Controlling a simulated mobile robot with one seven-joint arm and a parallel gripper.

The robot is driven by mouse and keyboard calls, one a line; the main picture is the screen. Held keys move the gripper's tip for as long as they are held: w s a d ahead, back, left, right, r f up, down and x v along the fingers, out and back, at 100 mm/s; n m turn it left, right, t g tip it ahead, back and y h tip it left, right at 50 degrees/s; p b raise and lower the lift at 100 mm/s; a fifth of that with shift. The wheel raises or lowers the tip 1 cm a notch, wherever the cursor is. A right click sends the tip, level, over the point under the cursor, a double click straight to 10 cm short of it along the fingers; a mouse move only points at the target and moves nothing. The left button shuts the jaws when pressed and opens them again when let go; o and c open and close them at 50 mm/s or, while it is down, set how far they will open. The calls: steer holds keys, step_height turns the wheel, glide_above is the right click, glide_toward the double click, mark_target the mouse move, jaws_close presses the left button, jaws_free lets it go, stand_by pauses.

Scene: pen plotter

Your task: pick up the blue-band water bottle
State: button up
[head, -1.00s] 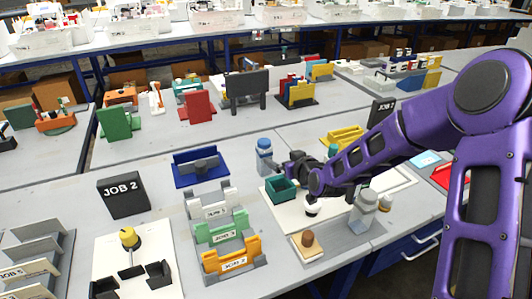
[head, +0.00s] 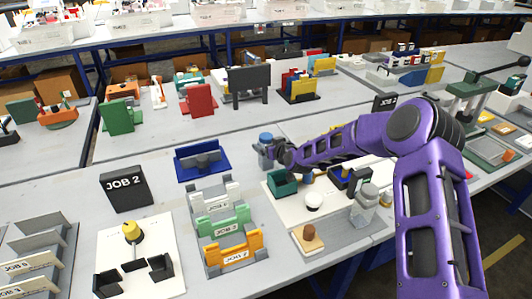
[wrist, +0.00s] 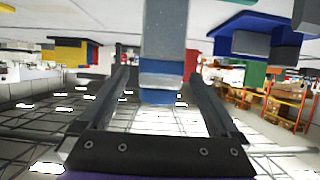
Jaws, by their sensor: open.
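The blue-band water bottle (head: 265,138) stands on the table behind the white mat, to the right of the blue stand. Its blue top shows in the head view, and my gripper (head: 267,154) hides much of its body. In the wrist view, which looks upside down, the bottle (wrist: 165,35) hangs between my two fingers, with its blue cap lowest. My gripper (wrist: 158,72) is open, with a gap showing on each side of the bottle. I cannot tell how far the fingers reach around it.
A teal box (head: 283,184) sits just below my gripper on the white mat. A blue stand (head: 202,165) is to the left.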

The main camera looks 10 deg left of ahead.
steer(key=shift+x, duration=1.15)
steer(key=shift+r, duration=0.15)
jaws_close()
